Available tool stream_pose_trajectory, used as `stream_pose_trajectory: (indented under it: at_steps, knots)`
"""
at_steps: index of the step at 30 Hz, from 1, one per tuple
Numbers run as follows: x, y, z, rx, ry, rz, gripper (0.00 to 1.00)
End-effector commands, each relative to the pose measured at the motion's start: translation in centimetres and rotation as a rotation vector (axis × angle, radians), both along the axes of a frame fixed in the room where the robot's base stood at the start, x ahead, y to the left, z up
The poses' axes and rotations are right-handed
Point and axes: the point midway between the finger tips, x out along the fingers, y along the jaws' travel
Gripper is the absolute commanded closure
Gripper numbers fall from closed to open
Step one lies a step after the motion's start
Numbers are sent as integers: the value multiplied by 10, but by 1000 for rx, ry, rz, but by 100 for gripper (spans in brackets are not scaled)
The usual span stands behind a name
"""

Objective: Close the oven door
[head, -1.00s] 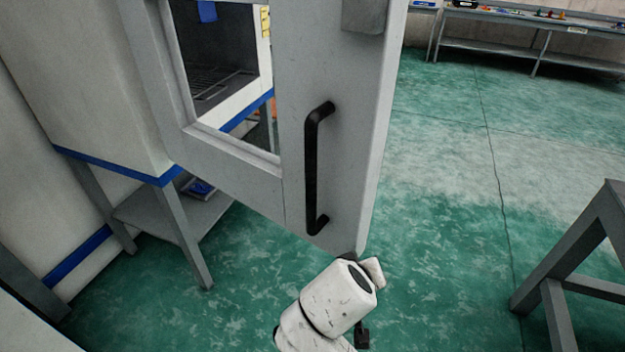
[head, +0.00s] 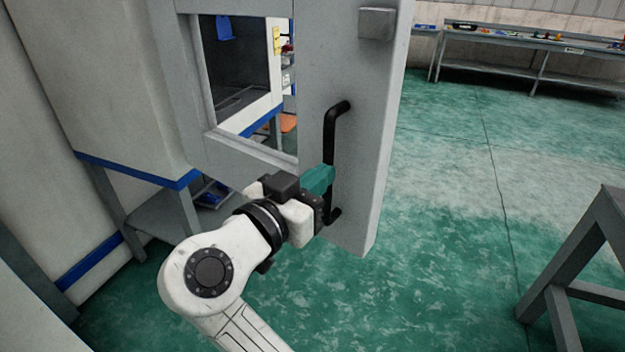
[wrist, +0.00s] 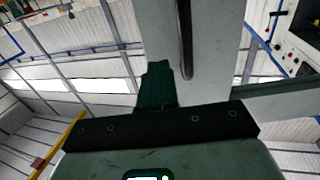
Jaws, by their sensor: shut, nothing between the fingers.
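The grey oven door (head: 365,130) stands open and has a window opening in its left part. A black bar handle (head: 331,135) is fixed upright on its face. My gripper (head: 328,178) is at the lower half of the handle, its teal fingers shut with nothing held. The fingers overlap the handle in the head view; whether they touch it or the door I cannot tell. In the wrist view the shut fingers (wrist: 157,85) lie to the left of the dark handle (wrist: 184,40). The oven body (head: 120,90) is at the left, its dark chamber visible through the window.
The oven rests on a grey stand (head: 107,205) with a blue trim. A grey table frame (head: 570,270) stands at the right. A long workbench (head: 530,60) with small items is at the back. The green floor (head: 440,190) between is clear.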

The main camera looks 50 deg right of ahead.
Motion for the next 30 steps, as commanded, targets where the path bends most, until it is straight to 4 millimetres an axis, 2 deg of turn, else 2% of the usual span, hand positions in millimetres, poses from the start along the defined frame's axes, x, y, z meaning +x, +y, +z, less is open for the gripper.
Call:
stream_pose_trajectory:
  at_steps: [1,9,15,21,30]
  knots:
    - [0,-12,1,1,1,-4,100]
    - [5,-63,1,1,2,-3,100]
    - [9,-90,1,1,2,-1,100]
    - [10,-100,-1,2,2,0,100]
    - [10,-101,-1,1,2,1,100]
